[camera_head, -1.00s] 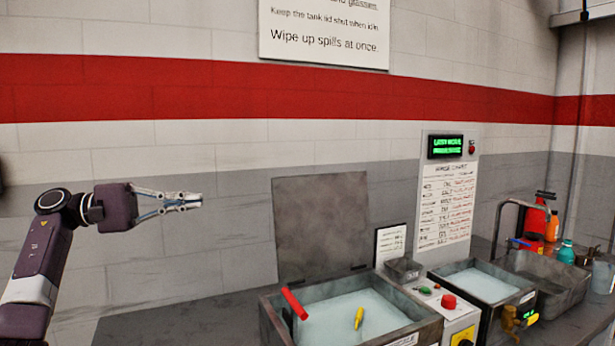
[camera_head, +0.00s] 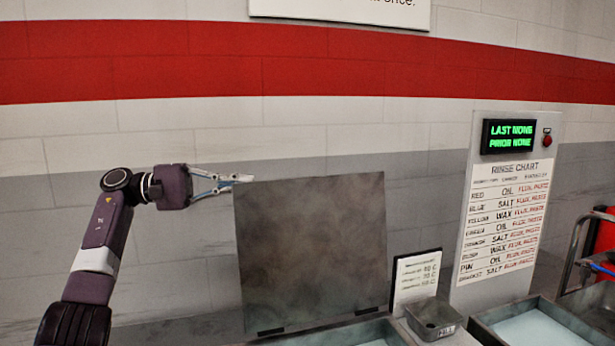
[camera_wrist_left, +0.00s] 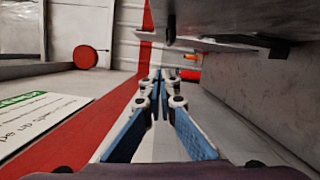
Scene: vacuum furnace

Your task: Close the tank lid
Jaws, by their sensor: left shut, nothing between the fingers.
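The tank lid (camera_head: 312,255) is a dark grey square panel standing upright, open, at the back of the tank. Two small dark hinges show at its lower edge. Only the tank's back rim (camera_head: 393,333) shows at the bottom edge; the rest is cut off. My left gripper (camera_head: 245,178) is shut and empty, with its tips at the lid's upper left corner. I cannot tell whether they touch it. In the left wrist view the closed fingers (camera_wrist_left: 157,76) point away beside a large grey surface on the right, possibly the lid. My right gripper is not in view.
A small grey bin (camera_head: 434,318) and a temperature card (camera_head: 416,277) stand right of the lid. The rinse chart board (camera_head: 505,215) with a green display (camera_head: 508,135) stands farther right, above a second bath (camera_head: 535,328). The wall left of the lid is bare.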

